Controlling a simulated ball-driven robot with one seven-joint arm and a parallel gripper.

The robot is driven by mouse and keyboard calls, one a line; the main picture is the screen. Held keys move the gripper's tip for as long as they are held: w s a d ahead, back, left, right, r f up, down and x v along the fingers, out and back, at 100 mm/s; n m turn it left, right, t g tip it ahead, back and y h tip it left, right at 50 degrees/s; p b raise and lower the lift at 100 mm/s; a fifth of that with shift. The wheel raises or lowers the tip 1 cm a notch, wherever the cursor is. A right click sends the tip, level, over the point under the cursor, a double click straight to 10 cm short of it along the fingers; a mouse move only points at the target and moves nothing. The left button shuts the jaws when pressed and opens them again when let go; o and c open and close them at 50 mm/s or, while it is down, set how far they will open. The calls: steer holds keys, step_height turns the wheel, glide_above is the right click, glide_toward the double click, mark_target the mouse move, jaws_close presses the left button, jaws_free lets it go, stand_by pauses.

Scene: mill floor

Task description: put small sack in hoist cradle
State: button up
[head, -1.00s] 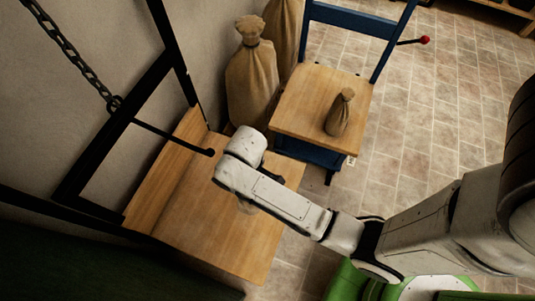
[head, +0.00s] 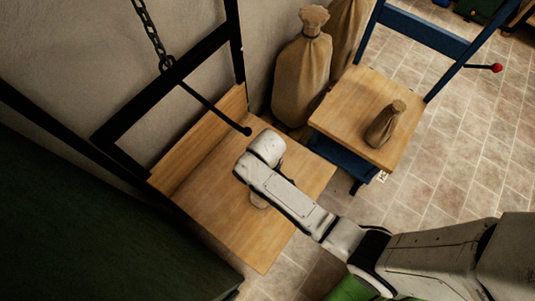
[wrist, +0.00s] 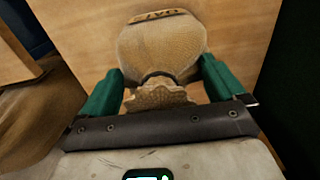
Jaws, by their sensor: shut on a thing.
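The hoist cradle (head: 260,235) is a wooden platform with a raised wooden back, held in a black frame with a chain. My arm reaches over it. My gripper (wrist: 160,78) has green fingers, shut on the neck of a small tan sack (wrist: 160,45) with dark lettering. In the wrist view the sack is over the cradle's wood. In the head view only a sliver of the sack (head: 258,202) shows beneath my arm, which hides the fingers. I cannot tell whether the sack's base touches the platform.
Another small brown sack (head: 384,124) stands on a wooden-topped blue cart (head: 350,95) right of the cradle. Large sacks (head: 302,75) lean against the wall behind. A dark green surface (head: 80,230) fills the lower left. Tiled floor is free at right.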

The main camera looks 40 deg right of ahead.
steer(key=shift+w+r, duration=0.1)
steer(key=o, duration=1.7)
step_height(320, 180, up, 12)
steer(key=shift+p, duration=1.05)
steer(key=shift+s, duration=0.2)
steer(key=s+d+r+m, duration=0.1)
steer(key=s+d, duration=0.1)
steer(key=s, duration=0.3)
steer(key=s+d+r, duration=0.2)
steer(key=s, duration=0.2)
steer(key=s+d+r+m+t, duration=0.1)
steer(key=s+d+r, duration=0.1)
steer(key=s, duration=0.3)
steer(key=shift+s+m, duration=0.3)
steer(key=shift+s, duration=0.05)
